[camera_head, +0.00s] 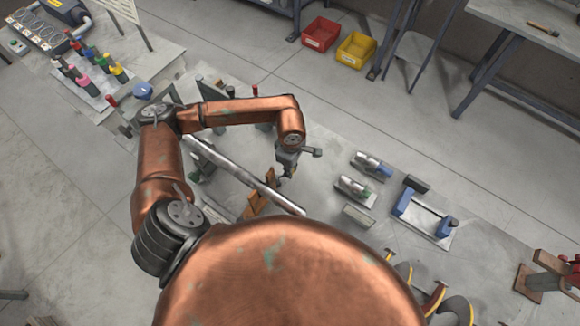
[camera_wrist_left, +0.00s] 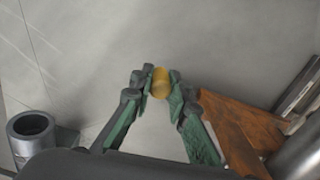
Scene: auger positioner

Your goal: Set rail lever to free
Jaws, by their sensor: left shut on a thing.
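My left gripper (camera_head: 287,170) points down over the grey bench in the head view, just beside an orange-brown bracket (camera_head: 256,203). In the left wrist view the green-fingered gripper (camera_wrist_left: 160,86) is shut on a small yellow knob (camera_wrist_left: 160,83), which looks like the rail lever's end. The fingers touch it on both sides. The lever's shaft and its markings are hidden, so I cannot tell its setting. The orange-brown bracket (camera_wrist_left: 238,130) stands right of the fingers in the wrist view. A long silver rail (camera_head: 245,174) runs diagonally past it. My right gripper is out of view.
A grey metal cup or tube (camera_wrist_left: 32,132) stands at the left of the wrist view. Blue-handled tooling (camera_head: 424,214) and metal pieces (camera_head: 371,165) lie on the bench to the right. Red (camera_head: 320,34) and yellow (camera_head: 356,48) bins sit on the floor behind.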

